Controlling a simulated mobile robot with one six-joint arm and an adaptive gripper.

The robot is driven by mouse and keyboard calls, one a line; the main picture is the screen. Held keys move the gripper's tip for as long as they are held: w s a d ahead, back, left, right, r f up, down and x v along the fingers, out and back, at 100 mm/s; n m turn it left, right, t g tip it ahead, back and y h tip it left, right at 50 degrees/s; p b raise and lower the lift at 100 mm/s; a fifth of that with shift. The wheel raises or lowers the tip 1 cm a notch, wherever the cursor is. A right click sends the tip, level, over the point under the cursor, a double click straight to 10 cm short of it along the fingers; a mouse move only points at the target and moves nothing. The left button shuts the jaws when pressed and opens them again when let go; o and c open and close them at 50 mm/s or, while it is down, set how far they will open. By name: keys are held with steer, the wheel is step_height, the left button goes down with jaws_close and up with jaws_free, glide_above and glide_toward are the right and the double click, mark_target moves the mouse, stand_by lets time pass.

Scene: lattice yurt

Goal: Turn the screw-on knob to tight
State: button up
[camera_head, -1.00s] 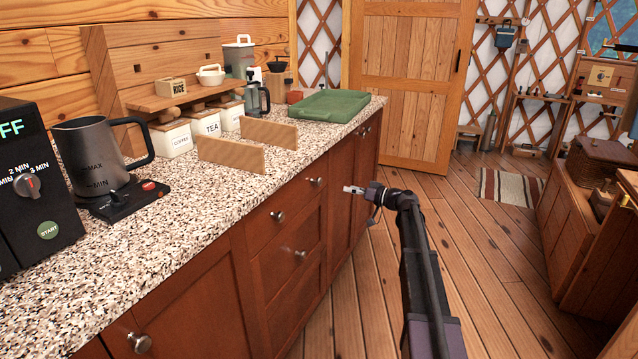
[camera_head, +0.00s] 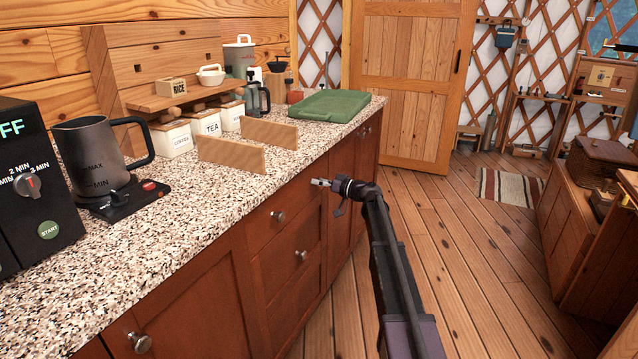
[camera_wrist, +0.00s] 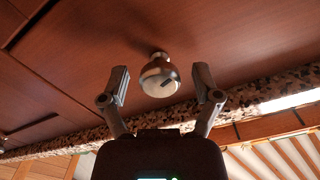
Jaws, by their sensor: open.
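A round metal knob (camera_wrist: 157,80) on a short stem sticks out of a reddish-brown cabinet front in the wrist view. It has a dark mark on its face. My gripper (camera_wrist: 161,74) is open, one finger on each side of the knob, with a gap visible on both sides.
Other knobs sit on the drawers, one upper (camera_head: 277,216) and one lower (camera_head: 301,254), and on a near door (camera_head: 140,342). The speckled countertop (camera_head: 205,215) overhangs above, holding a kettle (camera_head: 88,155) and a green tray (camera_head: 329,105). The wooden floor (camera_head: 450,260) beside is clear.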

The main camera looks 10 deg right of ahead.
jaws_close()
stand_by(0.3)
steer(key=shift+m, duration=0.5)
steer(key=m, duration=0.5)
steer(key=shift+w, duration=0.1)
steer(key=m, duration=0.5)
steer(key=shift+m, duration=0.3)
steer(key=m, duration=1)
steer(key=shift+m, duration=0.4)
